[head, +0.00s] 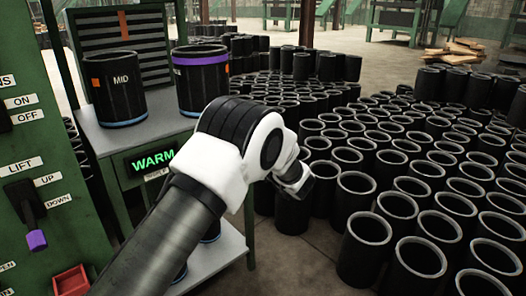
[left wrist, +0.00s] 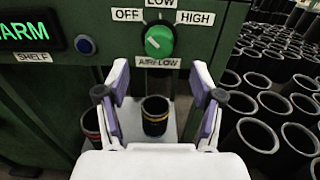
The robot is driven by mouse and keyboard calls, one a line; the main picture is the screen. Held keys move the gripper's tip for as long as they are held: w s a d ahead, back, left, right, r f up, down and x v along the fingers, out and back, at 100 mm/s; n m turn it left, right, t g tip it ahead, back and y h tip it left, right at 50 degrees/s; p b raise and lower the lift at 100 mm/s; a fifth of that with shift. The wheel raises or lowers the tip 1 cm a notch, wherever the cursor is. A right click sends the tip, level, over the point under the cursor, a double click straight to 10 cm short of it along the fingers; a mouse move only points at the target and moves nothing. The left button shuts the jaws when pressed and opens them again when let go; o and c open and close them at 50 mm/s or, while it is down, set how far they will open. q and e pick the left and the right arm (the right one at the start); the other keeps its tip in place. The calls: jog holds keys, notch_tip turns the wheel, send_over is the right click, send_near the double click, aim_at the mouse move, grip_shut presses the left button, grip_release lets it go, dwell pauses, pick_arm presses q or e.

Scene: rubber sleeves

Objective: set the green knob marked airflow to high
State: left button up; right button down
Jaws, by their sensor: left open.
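The green knob (left wrist: 159,41) is on a dark green panel in the left wrist view. Its labels read OFF at left, LOW above, HIGH (left wrist: 195,18) at right and AIRFLOW (left wrist: 158,62) below. The knob's pale mark sits left of its middle, on the OFF side; its exact setting is hard to tell. My left gripper (left wrist: 160,70) is open and empty, its fingers spread to either side below the knob, apart from it. In the head view my left arm covers the knob, and the left fingers are not clearly seen. My right gripper is not in view.
Many black sleeves (head: 398,207) crowd the floor at right. A lever (head: 30,205) is at far left.

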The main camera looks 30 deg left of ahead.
pick_arm(q)
jog(key=b+x, duration=0.1)
jog(key=x, duration=0.5)
jog(key=shift+a, duration=0.15)
jog(key=c, duration=1.2)
jog(key=shift+o, duration=0.2)
jog(key=shift+m, duration=0.5)
jog(key=m+p, duration=0.4)
jog(key=m, duration=0.4)
jog(key=m+p, duration=0.4)
jog(key=m, duration=0.5)
jog(key=shift+s+r, duration=0.1)
jog(key=shift+r, duration=0.1)
